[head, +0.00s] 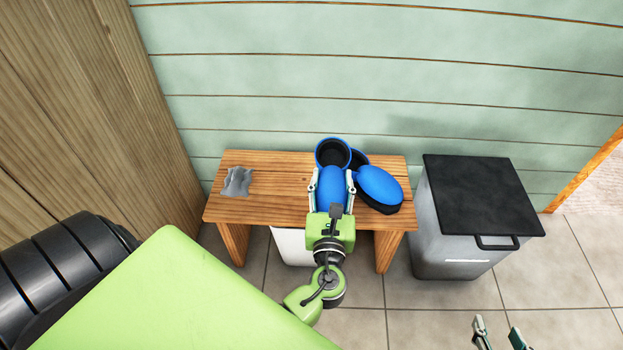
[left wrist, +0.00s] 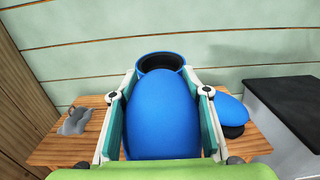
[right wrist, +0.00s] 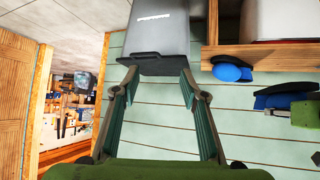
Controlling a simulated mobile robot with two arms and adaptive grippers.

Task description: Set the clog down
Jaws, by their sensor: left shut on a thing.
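My left gripper (head: 332,180) is shut on a blue clog (head: 332,186), its fingers along both sides. The clog's round dark opening points away from the gripper, toward the wall. In the right wrist view, which is upside down, the held clog (right wrist: 285,98) shows a gap from the bench, so it is held above it. A second blue clog (head: 379,186) with a dark sole rests on the right end of the wooden bench (head: 280,190). My right gripper (head: 498,334) is open and empty, low in front of the bin.
A grey crumpled cloth (head: 236,181) lies on the bench's left end. A grey bin with a black lid (head: 480,190) stands right of the bench. A white box (head: 290,245) is under the bench. The bench top between cloth and held clog is clear.

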